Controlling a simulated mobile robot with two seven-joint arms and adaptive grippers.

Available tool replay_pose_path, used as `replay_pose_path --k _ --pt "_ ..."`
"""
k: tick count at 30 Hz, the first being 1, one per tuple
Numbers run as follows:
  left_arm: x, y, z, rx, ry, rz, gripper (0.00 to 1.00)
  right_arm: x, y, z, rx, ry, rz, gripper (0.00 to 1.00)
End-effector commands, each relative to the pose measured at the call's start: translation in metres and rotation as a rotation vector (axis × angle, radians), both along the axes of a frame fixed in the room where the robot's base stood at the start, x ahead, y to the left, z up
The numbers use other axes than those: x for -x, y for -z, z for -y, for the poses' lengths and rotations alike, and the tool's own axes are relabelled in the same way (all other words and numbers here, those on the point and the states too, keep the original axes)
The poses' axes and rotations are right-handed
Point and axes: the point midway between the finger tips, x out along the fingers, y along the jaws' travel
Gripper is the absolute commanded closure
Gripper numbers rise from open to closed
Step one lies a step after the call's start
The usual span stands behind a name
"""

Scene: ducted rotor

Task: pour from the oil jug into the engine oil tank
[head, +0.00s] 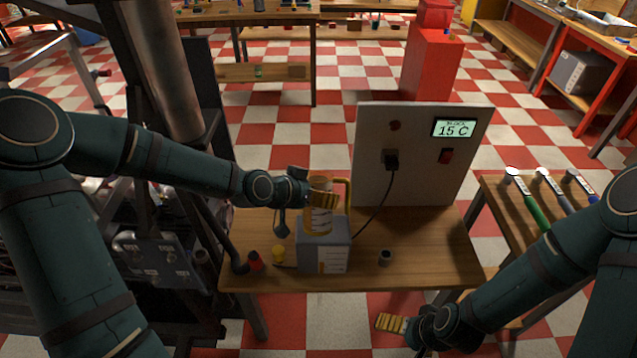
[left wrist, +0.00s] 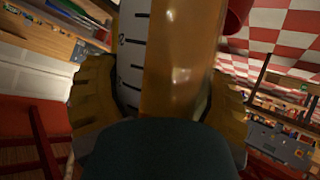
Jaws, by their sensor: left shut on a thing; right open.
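The oil jug (head: 318,223), with a marked white scale, amber side and yellow handle, is upright in my left gripper (head: 322,199). The left wrist view shows its yellow fingers on both sides of the jug (left wrist: 180,60). The jug is in front of or over a grey box (head: 312,259) with a marked label on the wooden table; this box may be the engine oil tank. The jug hides part of its top, and I cannot tell whether they touch. My right gripper (head: 391,323) is open and empty, low beyond the table's front edge.
A panel (head: 420,185) reading 15 C stands at the table's back, with a black cable. A red cap-like piece (head: 256,262), a yellow one (head: 279,254) and a small dark cup (head: 385,257) are near the box. The table's right part (head: 440,255) is clear.

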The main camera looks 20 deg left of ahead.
Motion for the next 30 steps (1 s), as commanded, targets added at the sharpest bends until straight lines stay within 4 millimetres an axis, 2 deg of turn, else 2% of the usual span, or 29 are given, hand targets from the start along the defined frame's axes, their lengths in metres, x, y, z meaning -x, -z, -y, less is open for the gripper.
replay_pose_path --k 15,30 --pt "0.006 0.022 0.003 0.083 -0.001 -0.278 0.70 -0.009 -0.030 0.002 0.005 0.016 0.021 0.00" --pt "0.007 0.023 0.002 0.078 -0.001 -0.268 0.70 -0.009 -0.026 0.002 0.004 0.015 0.020 0.00"
